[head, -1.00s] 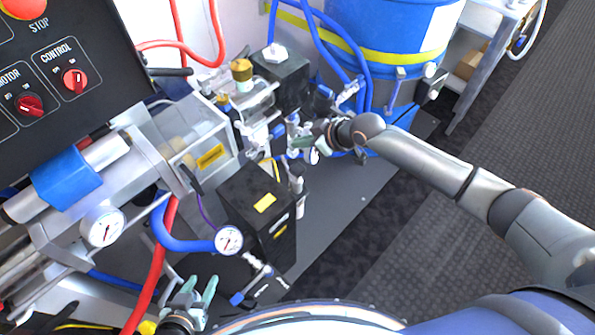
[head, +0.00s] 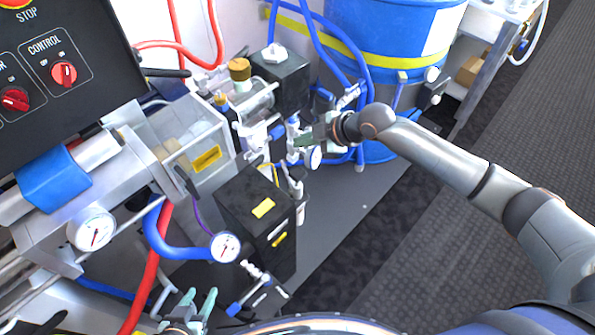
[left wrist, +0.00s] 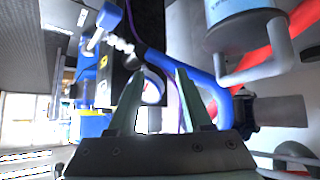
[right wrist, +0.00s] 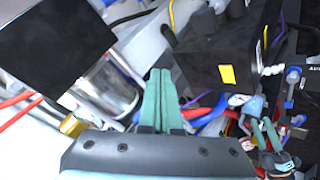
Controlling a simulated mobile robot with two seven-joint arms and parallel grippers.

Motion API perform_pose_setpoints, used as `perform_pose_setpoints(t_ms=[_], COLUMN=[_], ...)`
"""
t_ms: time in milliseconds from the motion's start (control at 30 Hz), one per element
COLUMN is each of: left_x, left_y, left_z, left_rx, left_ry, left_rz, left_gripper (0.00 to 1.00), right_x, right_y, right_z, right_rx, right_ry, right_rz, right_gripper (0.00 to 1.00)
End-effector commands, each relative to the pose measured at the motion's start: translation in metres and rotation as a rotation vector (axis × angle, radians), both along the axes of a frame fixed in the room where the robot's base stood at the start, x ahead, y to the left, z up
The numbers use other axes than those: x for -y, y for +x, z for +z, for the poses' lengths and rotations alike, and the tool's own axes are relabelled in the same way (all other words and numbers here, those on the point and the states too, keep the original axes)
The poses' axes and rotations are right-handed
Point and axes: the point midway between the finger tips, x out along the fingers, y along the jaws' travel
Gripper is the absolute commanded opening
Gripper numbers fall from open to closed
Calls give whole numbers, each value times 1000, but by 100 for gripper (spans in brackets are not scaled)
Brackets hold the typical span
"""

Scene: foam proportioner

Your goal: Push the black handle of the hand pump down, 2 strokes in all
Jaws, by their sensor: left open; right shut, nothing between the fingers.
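A short black bar (head: 165,72) juts out beside the control panel in the head view. I cannot tell whether it is the hand pump's handle. My right gripper (head: 302,143) is shut and empty among the blue-handled valves, just right of the clear cylinder. Its closed green fingers (right wrist: 160,88) show in the right wrist view, in front of a silver cylinder (right wrist: 108,88) and a black box (right wrist: 205,55). My left gripper (head: 197,299) is open and empty at the bottom of the head view. Its spread fingers (left wrist: 158,80) point toward a blue hose in the left wrist view.
A black box with yellow labels (head: 250,215) stands between my grippers. A round gauge (head: 224,246) and a blue hose (head: 175,240) lie near the left gripper. A blue drum (head: 390,45) stands behind. Open floor (head: 350,225) lies to the right.

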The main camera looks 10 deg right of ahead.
Motion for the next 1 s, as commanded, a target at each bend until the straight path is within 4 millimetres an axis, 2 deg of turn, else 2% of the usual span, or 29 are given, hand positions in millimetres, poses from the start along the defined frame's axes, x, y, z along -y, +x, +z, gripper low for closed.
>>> perform_pose_setpoints(t_ms=[167,400,600,700,1000], left_x=[1,15,32,35,35], left_y=[-1,1,16,19,19], left_z=[-12,-40,-42,-42,-45], left_rx=[-5,-24,-4,3,-2], left_ry=[0,-16,-38,-40,-36], left_rz=[-2,-28,-60,-66,-73], left_gripper=[50,50,50,50,50], right_x=[0,0,0,0,0], right_y=[0,0,0,0,0], right_z=[-13,-47,-70,-79,-89], right_rx=[-1,-1,-1,-2,-1], right_ry=[1,1,1,2,2], right_rz=[-1,-1,-1,-2,-1], right_gripper=[0,0,0,0,0])
